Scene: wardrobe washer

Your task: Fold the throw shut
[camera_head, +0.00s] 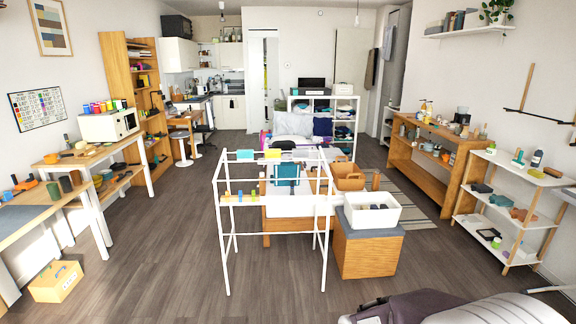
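I cannot tell which cloth is the throw. A teal cloth (286,172) hangs at the white drying rack (222,218) in the middle of the room. A dark blue cloth (322,127) shows farther back, by the white cube shelf. A dark purple-grey cloth or cover (415,308) lies at the bottom edge, cut off by the frame, beside a pale grey rounded surface (500,310). Neither of my grippers is in view.
A wooden box (368,256) with a white bin (372,222) on top stands right of the rack. Floor (165,260) left of the rack is clear.

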